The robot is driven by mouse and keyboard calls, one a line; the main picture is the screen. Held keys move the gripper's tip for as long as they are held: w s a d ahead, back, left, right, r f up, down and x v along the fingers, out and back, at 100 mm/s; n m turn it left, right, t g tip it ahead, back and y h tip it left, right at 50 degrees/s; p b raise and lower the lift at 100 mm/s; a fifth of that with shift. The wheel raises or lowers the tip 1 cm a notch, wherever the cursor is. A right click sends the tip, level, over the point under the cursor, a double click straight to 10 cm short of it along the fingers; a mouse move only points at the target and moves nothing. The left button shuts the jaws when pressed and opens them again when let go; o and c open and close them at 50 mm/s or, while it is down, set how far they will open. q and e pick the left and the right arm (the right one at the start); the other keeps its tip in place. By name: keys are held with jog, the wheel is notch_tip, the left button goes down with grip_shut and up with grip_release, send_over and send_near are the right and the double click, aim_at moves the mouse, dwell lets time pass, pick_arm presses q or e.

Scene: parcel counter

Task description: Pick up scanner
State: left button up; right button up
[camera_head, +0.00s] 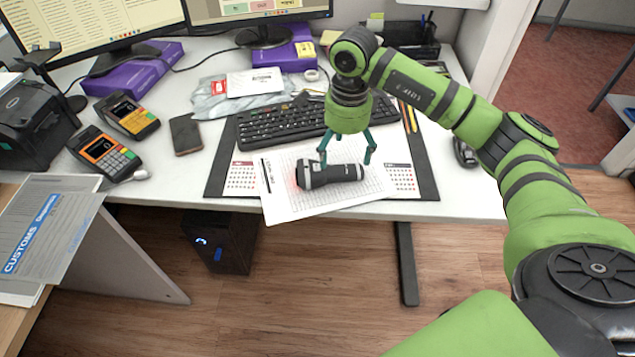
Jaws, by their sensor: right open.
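The scanner (331,175) is a dark grey and black handheld device. It lies on its side on printed white sheets on the desk pad, with a red glow on the paper at its left end. My right gripper (346,158) is above it, pointing down, with its teal fingers spread apart. The fingertips appear just above or behind the scanner, one toward each side; I cannot tell whether they touch it. Nothing is held between them. My left gripper does not show.
A black keyboard (281,124) lies right behind the scanner on the dark desk pad (424,165). Two card terminals (103,154) and a phone (186,134) lie to the left. A mouse (465,153) is at the right.

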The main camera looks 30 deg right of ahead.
aim_at(344, 172)
jog(key=shift+s+d+f, duration=0.1)
jog(key=shift+d+f, duration=0.15)
jog(key=shift+f, duration=0.5)
notch_tip(344, 172, down, 5)
jog(key=shift+r+p, duration=0.2)
jog(key=shift+p, duration=0.35)
jog(key=shift+f, duration=0.4)
jog(key=shift+c, duration=0.4)
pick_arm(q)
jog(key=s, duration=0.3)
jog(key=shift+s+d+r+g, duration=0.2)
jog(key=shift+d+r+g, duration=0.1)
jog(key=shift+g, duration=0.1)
pick_arm(e)
jog(key=c, duration=1.3)
